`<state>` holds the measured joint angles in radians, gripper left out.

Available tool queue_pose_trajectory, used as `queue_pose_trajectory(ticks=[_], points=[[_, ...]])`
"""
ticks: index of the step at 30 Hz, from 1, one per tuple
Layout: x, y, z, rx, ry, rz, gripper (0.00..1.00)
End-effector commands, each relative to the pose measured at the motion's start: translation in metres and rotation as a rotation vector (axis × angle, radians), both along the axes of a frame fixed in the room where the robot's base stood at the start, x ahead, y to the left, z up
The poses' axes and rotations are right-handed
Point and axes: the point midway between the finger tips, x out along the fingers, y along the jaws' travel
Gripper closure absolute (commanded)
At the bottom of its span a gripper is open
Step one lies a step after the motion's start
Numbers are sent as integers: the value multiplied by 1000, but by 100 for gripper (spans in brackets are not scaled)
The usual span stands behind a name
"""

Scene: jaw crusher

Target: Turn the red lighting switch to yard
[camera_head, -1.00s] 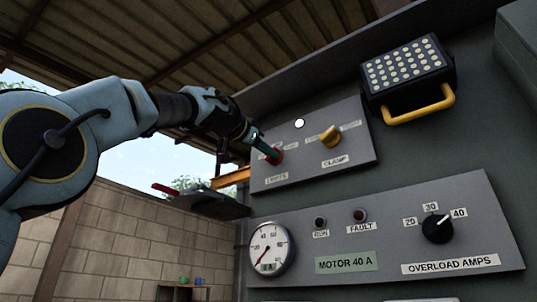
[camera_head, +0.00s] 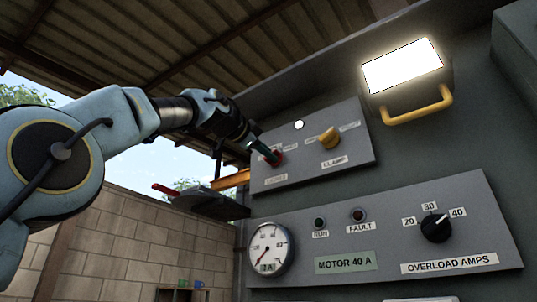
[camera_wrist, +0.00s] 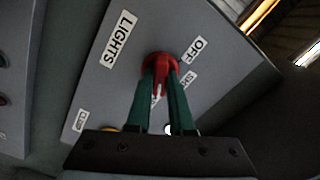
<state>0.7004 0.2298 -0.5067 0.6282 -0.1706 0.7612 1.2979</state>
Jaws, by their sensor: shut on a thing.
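The red lighting switch (camera_head: 278,158) is on the upper grey panel above a LIGHTS label. It shows larger in the wrist view (camera_wrist: 158,62), with an OFF label (camera_wrist: 194,49) beside it and another label partly hidden behind the fingers. My gripper (camera_wrist: 162,80) has its green fingers shut on the switch's red handle; it also shows in the head view (camera_head: 268,152). The position the switch points to is hard to read, as the fingers cover part of it. The floodlight (camera_head: 403,66) at the top right is lit bright white.
The lower panel (camera_head: 385,222) holds a gauge (camera_head: 270,248) and an overload dial (camera_head: 436,228). A ledge with a red handle lies below my wrist.

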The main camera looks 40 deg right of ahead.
Motion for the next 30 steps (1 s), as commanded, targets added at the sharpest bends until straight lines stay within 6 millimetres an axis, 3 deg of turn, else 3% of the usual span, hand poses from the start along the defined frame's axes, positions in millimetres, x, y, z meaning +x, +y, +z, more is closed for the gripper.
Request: queue_pose_trajectory(ticks=[8,9,17,25,30], points=[[0,0,0,1,-2,0,100],[0,0,0,1,-2,0,79],[0,0,0,1,-1,0,50],[0,1,-1,0,0,0,50],[-4,19,-3,-3,-2,3,50]])
